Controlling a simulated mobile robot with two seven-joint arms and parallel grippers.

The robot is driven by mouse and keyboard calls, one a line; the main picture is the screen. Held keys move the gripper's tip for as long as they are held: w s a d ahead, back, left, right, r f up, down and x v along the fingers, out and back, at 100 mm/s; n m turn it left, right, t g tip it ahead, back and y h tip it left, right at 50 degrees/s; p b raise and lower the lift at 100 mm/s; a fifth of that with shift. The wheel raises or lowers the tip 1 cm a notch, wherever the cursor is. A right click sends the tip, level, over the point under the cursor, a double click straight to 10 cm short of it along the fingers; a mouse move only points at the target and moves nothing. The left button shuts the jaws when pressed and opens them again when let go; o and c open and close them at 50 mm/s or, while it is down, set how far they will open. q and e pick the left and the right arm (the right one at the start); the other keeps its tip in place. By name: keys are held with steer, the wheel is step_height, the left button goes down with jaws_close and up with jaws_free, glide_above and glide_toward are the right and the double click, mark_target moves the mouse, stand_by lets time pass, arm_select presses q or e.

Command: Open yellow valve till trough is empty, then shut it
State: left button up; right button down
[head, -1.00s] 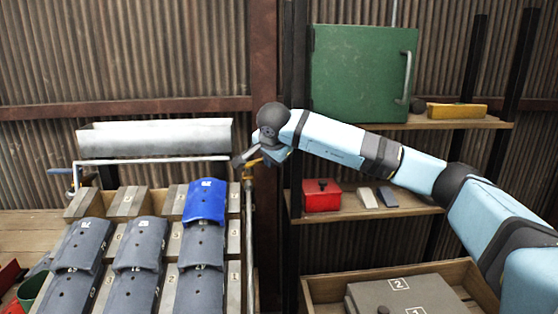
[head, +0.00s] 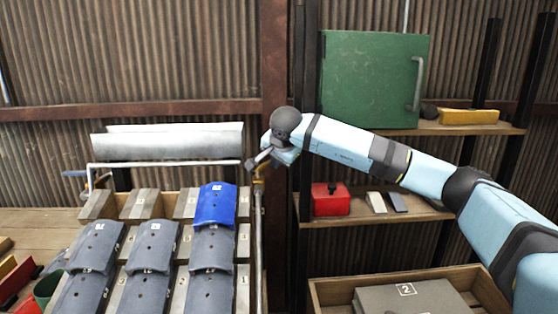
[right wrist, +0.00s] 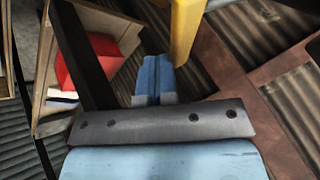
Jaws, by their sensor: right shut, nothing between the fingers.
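The grey-white trough (head: 172,145) is mounted at the back left above the rack of tiles; its inside is hidden. The yellow valve (head: 260,173) is on the pipe at the trough's right end. It shows close up as a yellow bar in the right wrist view (right wrist: 187,35). My right gripper (head: 260,160) is at the valve, its fingers pointing left in the head view. In the right wrist view the fingers (right wrist: 156,80) are together and empty, beside the yellow bar. I cannot tell whether they touch it. My left gripper is out of view.
Rows of grey tiles and one blue tile (head: 215,204) lie on the rack below the trough. A shelf on the right holds a green cabinet (head: 372,80), a red box (head: 331,200) and a yellow block (head: 468,117). A wooden crate (head: 325,295) stands below.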

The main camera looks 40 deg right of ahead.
steer(key=shift+s+a, duration=0.1)
steer(key=shift+s, duration=0.05)
steer(key=p+v, duration=0.1)
steer(key=v, duration=1.3)
steer(key=shift+s+a, duration=0.2)
steer(key=shift+s, duration=0.3)
steer(key=shift+f, duration=0.15)
